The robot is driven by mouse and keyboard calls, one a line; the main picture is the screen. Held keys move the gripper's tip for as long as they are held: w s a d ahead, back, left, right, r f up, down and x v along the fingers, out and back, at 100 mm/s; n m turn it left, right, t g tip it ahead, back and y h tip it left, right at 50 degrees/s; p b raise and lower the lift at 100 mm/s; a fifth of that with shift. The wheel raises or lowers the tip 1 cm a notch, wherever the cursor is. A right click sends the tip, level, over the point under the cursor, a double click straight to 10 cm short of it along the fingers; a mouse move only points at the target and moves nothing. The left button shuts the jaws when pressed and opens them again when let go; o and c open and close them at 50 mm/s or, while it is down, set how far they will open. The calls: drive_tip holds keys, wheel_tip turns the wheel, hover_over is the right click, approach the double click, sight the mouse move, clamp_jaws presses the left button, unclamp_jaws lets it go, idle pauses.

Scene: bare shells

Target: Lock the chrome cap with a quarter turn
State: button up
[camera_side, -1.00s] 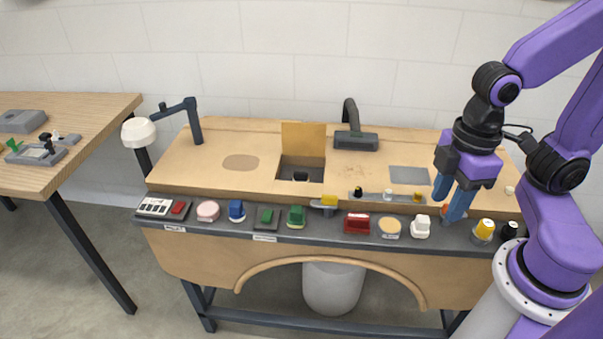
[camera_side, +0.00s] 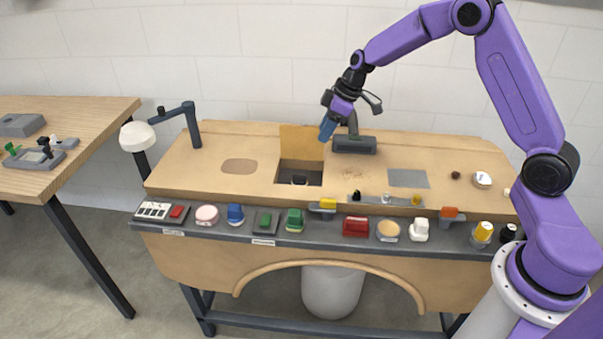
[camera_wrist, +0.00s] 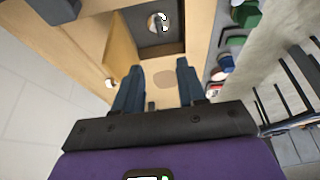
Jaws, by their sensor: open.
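A round, shiny fitting with a dark bar across it (camera_wrist: 157,22) sits in the dark floor of the square recess in the wrist view. It looks like the chrome cap, though its turn angle is hard to read. In the side view the recess (camera_side: 313,179) shows a small dark shape (camera_side: 299,180) inside. A round, silvery disc (camera_side: 482,179) also lies at the bench's right; I cannot tell which is the task's cap. My gripper (camera_side: 326,130) is open and empty, above the bench at the recess's rear right. Its spread blue fingers also show in the wrist view (camera_wrist: 155,85).
A raised wooden flap (camera_side: 297,142) stands behind the recess. A dark post with a block base (camera_side: 355,145) is close to my gripper. A lamp-like arm (camera_side: 193,125) stands at left. Several coloured knobs and switches line the front ledge (camera_side: 338,238).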

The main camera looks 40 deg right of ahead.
sight(300, 176)
drive_tip(key=x, duration=1.7)
drive_tip(key=shift+w+f, duration=0.1)
drive_tip(key=shift+f, duration=0.05)
clamp_jaws()
